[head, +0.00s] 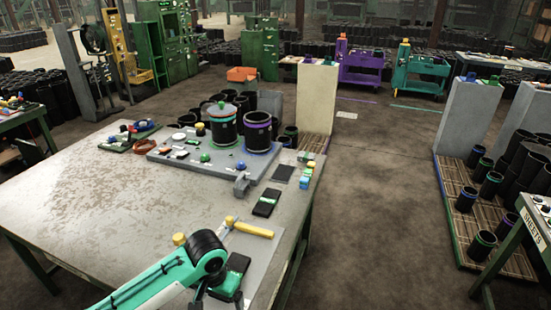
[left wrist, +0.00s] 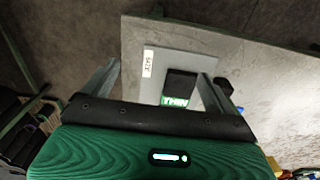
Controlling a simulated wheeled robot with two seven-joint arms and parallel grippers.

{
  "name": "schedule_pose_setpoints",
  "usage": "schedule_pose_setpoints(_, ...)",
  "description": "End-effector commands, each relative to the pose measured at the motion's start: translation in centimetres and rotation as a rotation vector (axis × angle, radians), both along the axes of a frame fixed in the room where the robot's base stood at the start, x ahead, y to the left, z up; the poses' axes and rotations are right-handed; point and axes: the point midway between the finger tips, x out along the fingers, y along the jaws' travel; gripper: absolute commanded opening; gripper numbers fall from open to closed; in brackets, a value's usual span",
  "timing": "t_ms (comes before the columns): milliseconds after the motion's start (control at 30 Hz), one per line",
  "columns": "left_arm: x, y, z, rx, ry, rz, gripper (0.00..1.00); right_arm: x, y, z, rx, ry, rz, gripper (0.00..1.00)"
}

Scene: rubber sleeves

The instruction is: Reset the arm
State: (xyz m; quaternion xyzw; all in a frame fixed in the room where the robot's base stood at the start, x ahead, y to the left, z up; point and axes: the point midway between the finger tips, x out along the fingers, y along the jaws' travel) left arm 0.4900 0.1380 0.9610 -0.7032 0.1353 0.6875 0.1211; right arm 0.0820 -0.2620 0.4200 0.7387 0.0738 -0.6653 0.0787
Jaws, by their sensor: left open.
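My left arm (head: 165,282) reaches in from the bottom left of the head view, over the near part of the worn grey table (head: 90,190). Its gripper (left wrist: 160,86) is open in the left wrist view, with its two grey fingers wide apart and nothing gripped. Beyond and between the fingers lie a grey plate (left wrist: 151,90) with a white label and a black block (left wrist: 181,84) marked THIN in green. In the head view the fingertips are not clear behind the black wrist joint. My right gripper is not in view.
A yellow-handled hammer (head: 248,228) and a black block (head: 267,203) lie near the arm. A grey fixture board (head: 200,165) with black sleeves stands at the table's back. The table's left part is mostly bare. Open floor (head: 375,200) lies to the right.

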Motion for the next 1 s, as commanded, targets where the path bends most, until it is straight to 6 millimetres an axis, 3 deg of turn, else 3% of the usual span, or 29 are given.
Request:
schedule_pose_setpoints(367, -3.0, -2.3, -1.3, -0.092, -0.04, -0.045, 0.9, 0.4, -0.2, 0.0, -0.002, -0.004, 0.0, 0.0)
schedule_pose_setpoints(633, -6.8, -3.7, -2.3, -0.197, -0.107, -0.052, 0.9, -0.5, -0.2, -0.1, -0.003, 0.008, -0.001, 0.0)
schedule_pose_setpoints(867, -10.6, -2.5, -2.9, -0.246, -0.188, -0.003, 0.9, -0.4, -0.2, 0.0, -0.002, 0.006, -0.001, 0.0)
schedule_pose_setpoints(1000, -13.0, -0.5, -3.2, -0.235, -0.232, 0.047, 0.9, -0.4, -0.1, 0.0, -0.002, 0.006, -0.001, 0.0)
